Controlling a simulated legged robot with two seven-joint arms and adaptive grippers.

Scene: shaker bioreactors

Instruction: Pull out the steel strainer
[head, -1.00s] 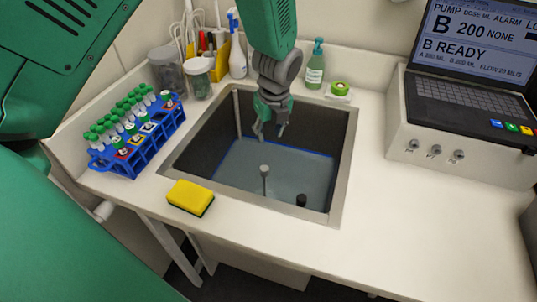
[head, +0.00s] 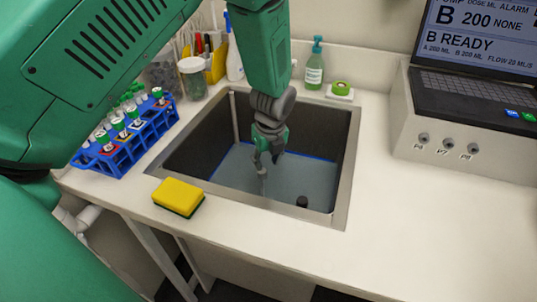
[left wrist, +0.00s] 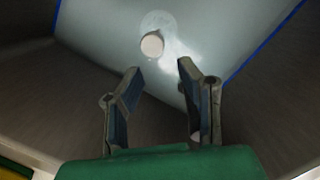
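The steel strainer's thin upright handle (head: 263,187) stands in the sink (head: 345,170), its top hidden behind my left gripper (head: 268,160). In the left wrist view its round pale knob (left wrist: 152,44) sits just beyond the fingertips, with a lighter disc around it. My left gripper also shows there (left wrist: 158,68), its two fingers apart with nothing between them. It points down into the sink, over the handle. I cannot tell whether a fingertip touches the handle in the head view. My right gripper is not in view.
Blue-grey water covers the sink floor. A short dark cylinder (head: 302,201) stands in it to the right. A yellow sponge (head: 178,197) lies by the front left rim. A blue tube rack (head: 125,150) stands left, a soap bottle (head: 315,68) behind.

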